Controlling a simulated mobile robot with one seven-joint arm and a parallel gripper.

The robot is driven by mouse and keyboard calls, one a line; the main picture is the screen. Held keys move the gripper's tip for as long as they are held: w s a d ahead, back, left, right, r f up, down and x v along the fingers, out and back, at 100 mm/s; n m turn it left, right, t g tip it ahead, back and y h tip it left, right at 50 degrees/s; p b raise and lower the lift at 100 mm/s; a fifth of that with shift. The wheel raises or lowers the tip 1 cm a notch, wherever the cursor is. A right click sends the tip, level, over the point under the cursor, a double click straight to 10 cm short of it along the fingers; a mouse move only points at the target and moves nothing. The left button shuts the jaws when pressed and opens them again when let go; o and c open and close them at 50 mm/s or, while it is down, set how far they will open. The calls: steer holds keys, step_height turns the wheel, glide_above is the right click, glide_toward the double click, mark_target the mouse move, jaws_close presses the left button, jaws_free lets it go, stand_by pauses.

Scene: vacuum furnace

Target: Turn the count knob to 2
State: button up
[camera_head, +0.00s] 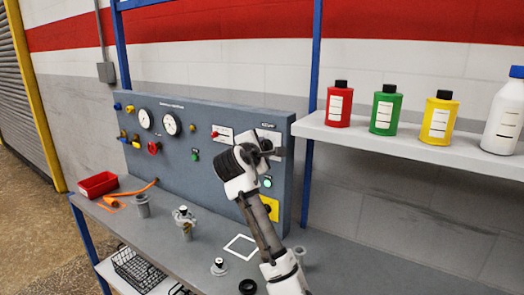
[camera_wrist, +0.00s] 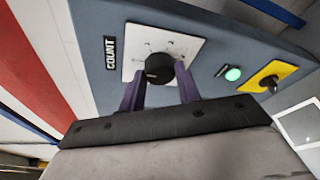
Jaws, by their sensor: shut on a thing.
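The count knob (camera_wrist: 157,66) is a round black knob on a white dial plate (camera_wrist: 134,48), beside a black COUNT label (camera_wrist: 110,53) on the panel. The wrist view shows my gripper (camera_wrist: 161,79) with its two purple fingers on either side of the knob, shut on it. The marks around the dial are too small to read, so I cannot tell the setting. In the head view my gripper (camera_head: 274,150) reaches the right part of the grey-blue panel (camera_head: 215,170) and hides the knob.
A lit green button (camera_wrist: 233,74) and a yellow plate with a black switch (camera_wrist: 265,76) sit near the dial. Gauges and small knobs fill the panel's left. A shelf (camera_head: 400,143) with several bottles is at right. The bench (camera_head: 190,255) holds small metal parts and a red bin (camera_head: 98,184).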

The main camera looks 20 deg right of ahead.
steer(key=shift+f+m+t+h+b, duration=0.2)
steer(key=shift+m+t+h+b, duration=0.4)
steer(key=shift+m+b, duration=2.05)
steer(key=shift+f+m+t+h+b, duration=0.15)
steer(key=shift+m+t+h+b, duration=0.5)
steer(key=shift+m+b, duration=2)
steer(key=shift+f+m+t+h+b, duration=0.2)
steer(key=shift+m+t+h+b, duration=0.5)
steer(key=shift+m, duration=3.4)
steer(key=shift+a+r+g+b, duration=0.1)
steer(key=shift+g+b, duration=0.25)
steer(key=shift+b, duration=0.15)
steer(key=o, duration=1)
steer(key=b+v, duration=0.1)
steer(key=v, duration=0.6)
steer(key=b+v, duration=0.2)
steer(key=v, duration=0.4)
steer(key=shift+s+a+f, duration=0.2)
steer(key=shift+a+f, duration=0.05)
steer(key=shift+f, duration=0.05)
